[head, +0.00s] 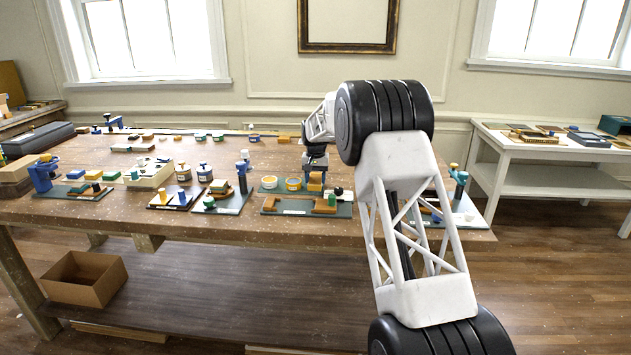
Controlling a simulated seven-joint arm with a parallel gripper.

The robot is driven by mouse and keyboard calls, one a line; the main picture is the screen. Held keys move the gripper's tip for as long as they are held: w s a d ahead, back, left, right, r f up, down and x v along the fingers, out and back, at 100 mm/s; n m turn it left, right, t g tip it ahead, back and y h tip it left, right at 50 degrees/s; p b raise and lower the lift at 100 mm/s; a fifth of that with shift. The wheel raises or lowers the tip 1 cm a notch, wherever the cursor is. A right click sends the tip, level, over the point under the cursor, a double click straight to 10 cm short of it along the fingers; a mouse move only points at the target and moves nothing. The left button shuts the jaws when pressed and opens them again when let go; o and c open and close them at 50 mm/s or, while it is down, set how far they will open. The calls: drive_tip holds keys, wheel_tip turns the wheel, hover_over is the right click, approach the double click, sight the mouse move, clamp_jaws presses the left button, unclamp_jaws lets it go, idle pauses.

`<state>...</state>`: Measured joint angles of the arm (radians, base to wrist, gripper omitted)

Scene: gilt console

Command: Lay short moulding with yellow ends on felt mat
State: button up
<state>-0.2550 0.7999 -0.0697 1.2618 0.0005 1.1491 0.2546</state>
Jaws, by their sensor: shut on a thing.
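My gripper (316,163) points down over the front middle of the workbench, small and partly behind my own arm. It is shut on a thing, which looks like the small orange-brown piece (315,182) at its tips. I cannot make out yellow ends on this piece, so I cannot confirm that it is the short moulding. A dark green mat (272,210) lies just below and in front of the gripper, with orange-brown blocks and a green knob on it. Several similar mats are in view, and I cannot tell which is the felt mat.
The workbench (225,226) is crowded along its front with mats, small tins (269,183) and blue-topped upright tools (242,170). A blue clamp-like tool (42,176) stands at the left. A cardboard box (84,279) sits on the lower shelf. A white side table (535,172) stands right.

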sight(315, 179)
drive_tip(key=shift+f, duration=0.45)
drive_tip(key=shift+f, duration=0.1)
drive_tip(key=o, duration=0.9)
drive_tip(key=shift+o, duration=0.2)
wheel_tip(315, 179, up, 12)
idle(0.7)
